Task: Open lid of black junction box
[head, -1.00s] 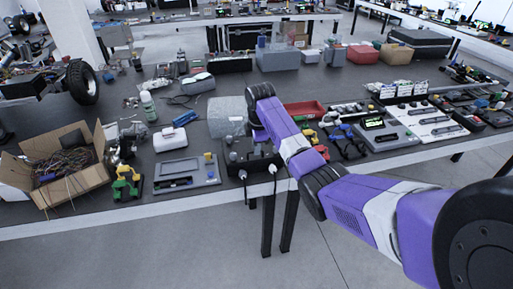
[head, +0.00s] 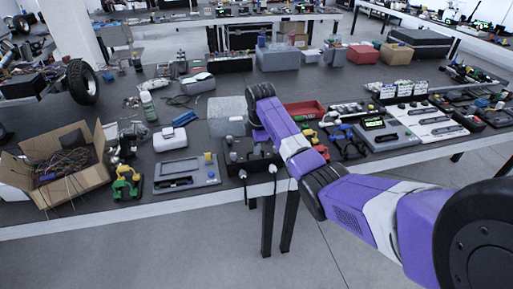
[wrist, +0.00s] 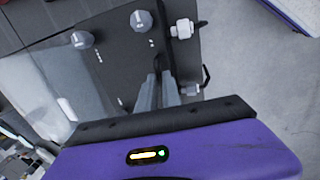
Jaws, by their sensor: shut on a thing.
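The black junction box (head: 238,169) sits at the front edge of the table, partly hidden behind my arm in the head view. In the wrist view its dark top face (wrist: 122,68) carries two grey knobs, one at upper left (wrist: 82,40) and one at top middle (wrist: 141,20). A white cable fitting (wrist: 182,29) and a grey fitting (wrist: 195,89) stick out on its right side. My gripper (wrist: 158,80) points down at the box near that right side. Its two fingers are close together on a part of the box, and the exact contact is hidden.
A grey panel (head: 187,165) lies left of the box, and a translucent grey bin (head: 227,116) stands behind it. A red tray (head: 305,108) lies behind on the right. A cardboard box of wires (head: 65,168) stands further left. The floor in front is clear.

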